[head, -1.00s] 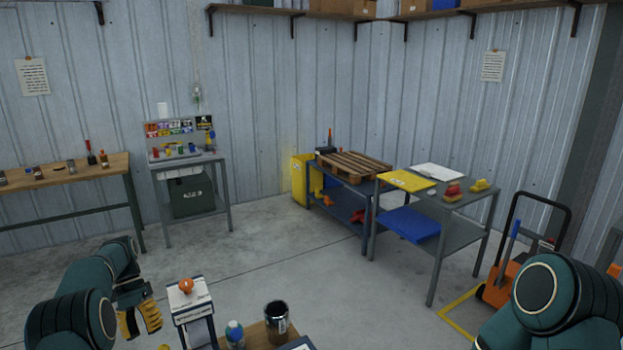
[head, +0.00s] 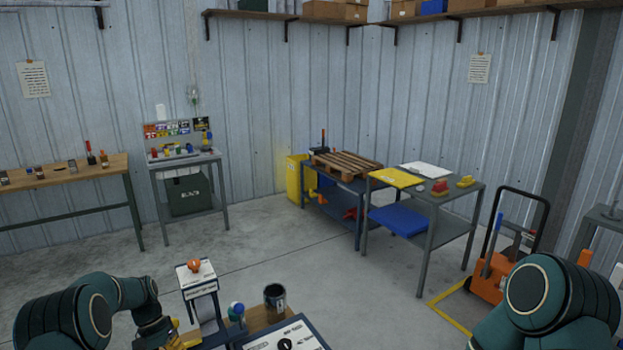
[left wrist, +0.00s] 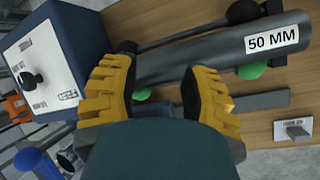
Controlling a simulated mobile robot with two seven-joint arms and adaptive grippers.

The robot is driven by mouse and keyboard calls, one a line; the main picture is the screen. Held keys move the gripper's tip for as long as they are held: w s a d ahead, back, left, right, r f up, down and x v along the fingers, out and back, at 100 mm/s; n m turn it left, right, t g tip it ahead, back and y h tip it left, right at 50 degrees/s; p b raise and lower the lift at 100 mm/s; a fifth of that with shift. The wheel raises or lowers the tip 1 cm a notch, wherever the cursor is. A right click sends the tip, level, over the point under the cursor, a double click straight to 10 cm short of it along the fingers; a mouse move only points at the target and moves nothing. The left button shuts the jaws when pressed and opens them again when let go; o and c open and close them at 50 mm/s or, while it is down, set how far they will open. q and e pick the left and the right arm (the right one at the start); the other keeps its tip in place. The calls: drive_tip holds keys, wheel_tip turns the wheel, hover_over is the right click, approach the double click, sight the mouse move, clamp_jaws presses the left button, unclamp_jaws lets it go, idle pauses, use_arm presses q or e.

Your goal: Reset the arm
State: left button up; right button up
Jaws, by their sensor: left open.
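My left gripper (head: 182,338) is at the bottom edge of the head view, low over the near bench and partly cut off. In the left wrist view its yellow ribbed fingers (left wrist: 160,95) are spread apart with nothing held between them. A grey metal pipe with a "50 MM" label (left wrist: 225,48) lies beyond the fingertips, apart from the grip, above a wooden bench top (left wrist: 260,130). Green round parts (left wrist: 251,71) show beneath the pipe. My right arm shows at the lower right of the head view, but its gripper is out of frame.
A white-topped box with an orange knob (head: 196,276) stands close to my left gripper. A dark can (head: 274,297) and a blue-and-green piece (head: 237,311) stand on the near bench. A white panel with a black knob (head: 300,338) is beside them. Open floor (head: 290,250) lies beyond.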

use_arm(q)
drive_tip(key=s+d+f+t, duration=0.2)
drive_tip(key=s+d+f, duration=0.2)
drive_tip(key=d+f, duration=0.3)
drive_tip(key=s+d+n+t, duration=0.2)
drive_tip(key=s+d+t, duration=0.2)
drive_tip(key=s+d, duration=1.35)
wheel_tip(320, 180, down, 7)
drive_tip(key=b, duration=0.6)
drive_tip(key=shift+s+d+m, duration=0.3)
idle(1.1)
